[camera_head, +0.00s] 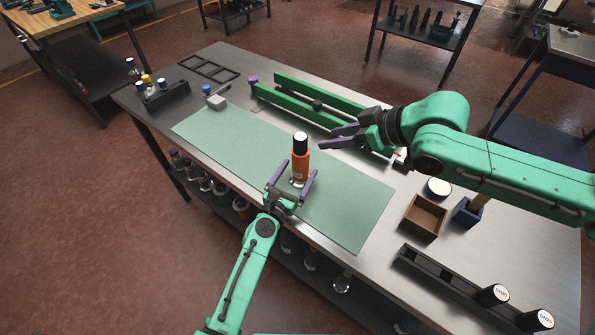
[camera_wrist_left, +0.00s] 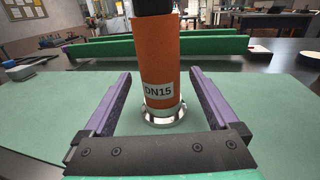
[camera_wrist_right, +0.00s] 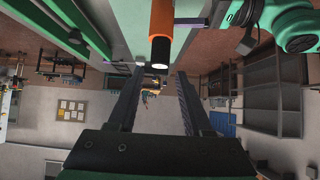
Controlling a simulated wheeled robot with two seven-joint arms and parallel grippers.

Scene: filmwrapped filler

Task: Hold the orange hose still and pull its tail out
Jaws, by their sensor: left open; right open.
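The orange hose (camera_head: 300,165) stands upright on the green mat (camera_head: 345,215). It has a black top end, a white DN15 label and a silver metal ring at its base. In the left wrist view the hose (camera_wrist_left: 160,70) stands between the fingers of my left gripper (camera_wrist_left: 160,105), which is open with a gap on each side. In the head view my left gripper (camera_head: 292,182) is low at the hose's near side. My right gripper (camera_head: 338,137) is open and empty, right of the hose's top. The right wrist view shows the hose's black end (camera_wrist_right: 160,50) beyond its fingers.
Green rails (camera_head: 310,100) lie behind the mat. A brown wooden box (camera_head: 425,217), a blue box (camera_head: 466,212) and a black rack (camera_head: 440,275) with white-capped items stand at the right. A bottle rack (camera_head: 165,95) and a grey block (camera_head: 216,102) are at the left.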

